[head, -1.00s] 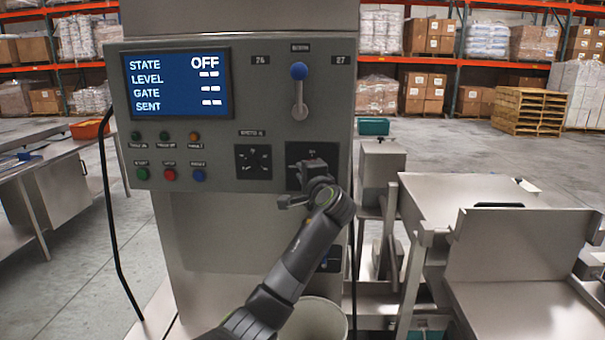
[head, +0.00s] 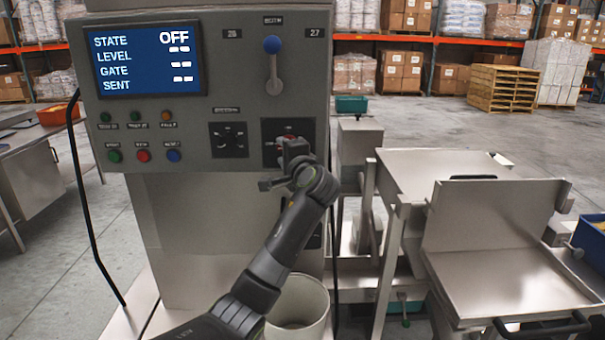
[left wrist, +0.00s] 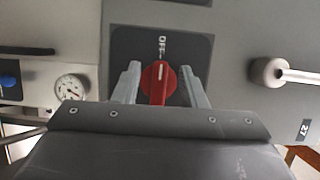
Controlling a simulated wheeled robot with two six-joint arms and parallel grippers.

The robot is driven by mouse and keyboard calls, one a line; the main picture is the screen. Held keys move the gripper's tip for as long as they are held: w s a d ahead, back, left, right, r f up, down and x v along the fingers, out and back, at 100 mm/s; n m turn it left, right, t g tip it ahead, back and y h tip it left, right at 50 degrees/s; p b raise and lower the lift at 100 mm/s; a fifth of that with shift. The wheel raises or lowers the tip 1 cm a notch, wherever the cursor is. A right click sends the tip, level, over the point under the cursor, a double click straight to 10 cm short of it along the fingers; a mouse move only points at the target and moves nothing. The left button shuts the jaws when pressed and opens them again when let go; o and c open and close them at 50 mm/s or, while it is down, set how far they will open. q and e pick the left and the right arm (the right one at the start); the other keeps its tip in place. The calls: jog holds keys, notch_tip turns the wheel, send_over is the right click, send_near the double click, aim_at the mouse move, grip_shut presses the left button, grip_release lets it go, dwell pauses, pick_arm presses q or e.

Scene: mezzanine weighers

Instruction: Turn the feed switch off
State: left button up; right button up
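A red rotary switch (left wrist: 160,82) sits on a black plate (left wrist: 187,47) marked OFF, at the lower right of the grey control panel (head: 232,83). In the left wrist view, its white pointer mark lies toward the OFF lettering. My left gripper (left wrist: 160,80) has one finger on each side of the switch, with narrow gaps seeming to show beside it. In the head view, my left gripper (head: 281,168) is at the switch and covers much of it. The display (head: 144,59) reads STATE OFF. My right gripper is not in view.
A blue-knobbed lever (head: 272,62) is above the switch, and a second black dial (head: 229,140) is to its left. Push buttons (head: 143,156) line the panel's lower left. A steel table (head: 440,170) stands to the right. A pale bin (head: 300,305) is below my arm.

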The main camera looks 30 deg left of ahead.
pick_arm(q)
jog(key=b+v, duration=0.3)
jog(key=v, duration=1.2)
jog(key=shift+b, duration=0.35)
jog(key=shift+w, duration=0.15)
